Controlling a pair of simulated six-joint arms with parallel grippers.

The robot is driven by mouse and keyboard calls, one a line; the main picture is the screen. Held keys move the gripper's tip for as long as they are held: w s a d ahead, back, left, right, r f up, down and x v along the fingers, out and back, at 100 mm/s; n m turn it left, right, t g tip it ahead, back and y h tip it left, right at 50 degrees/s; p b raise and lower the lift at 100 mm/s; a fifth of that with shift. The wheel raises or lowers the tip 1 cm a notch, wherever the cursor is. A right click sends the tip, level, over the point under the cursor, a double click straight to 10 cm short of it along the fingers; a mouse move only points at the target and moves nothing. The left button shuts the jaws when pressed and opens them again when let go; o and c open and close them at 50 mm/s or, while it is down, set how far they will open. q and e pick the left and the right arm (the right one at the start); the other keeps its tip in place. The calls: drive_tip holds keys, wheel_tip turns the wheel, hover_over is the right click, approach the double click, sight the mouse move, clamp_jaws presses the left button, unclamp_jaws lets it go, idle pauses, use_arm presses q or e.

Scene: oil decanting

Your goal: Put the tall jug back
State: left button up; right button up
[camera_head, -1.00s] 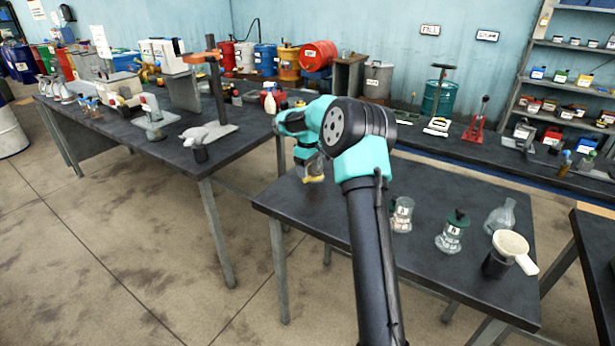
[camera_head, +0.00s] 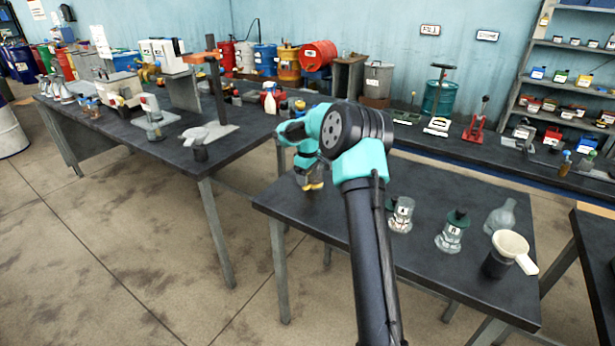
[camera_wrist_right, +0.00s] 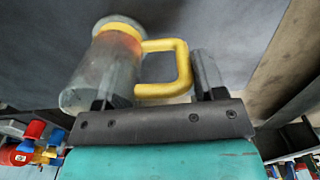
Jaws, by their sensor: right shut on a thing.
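The tall jug is clear, with a yellow handle and a yellow band at one end. In the right wrist view the jug (camera_wrist_right: 100,75) lies at the left finger, with its handle reaching across between the fingers. My right gripper (camera_wrist_right: 155,88) is shut on the jug. In the head view the jug (camera_head: 315,186) is partly hidden by my arm, at the far left of the near dark table (camera_head: 345,215). My right gripper (camera_head: 303,162) is mostly hidden behind the wrist there. I cannot tell whether the jug touches the table. My left gripper is not in view.
Two clear containers with dark green tops (camera_head: 400,214) (camera_head: 452,232), a grey flask (camera_head: 501,216) and a white funnel on a dark stand (camera_head: 509,246) occupy the table's right. A longer bench (camera_head: 130,125) with equipment stands left, across a floor gap.

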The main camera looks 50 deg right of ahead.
drive_tip(key=shift+f, duration=0.1)
drive_tip(key=o, duration=1.2)
wheel_tip(320, 180, up, 12)
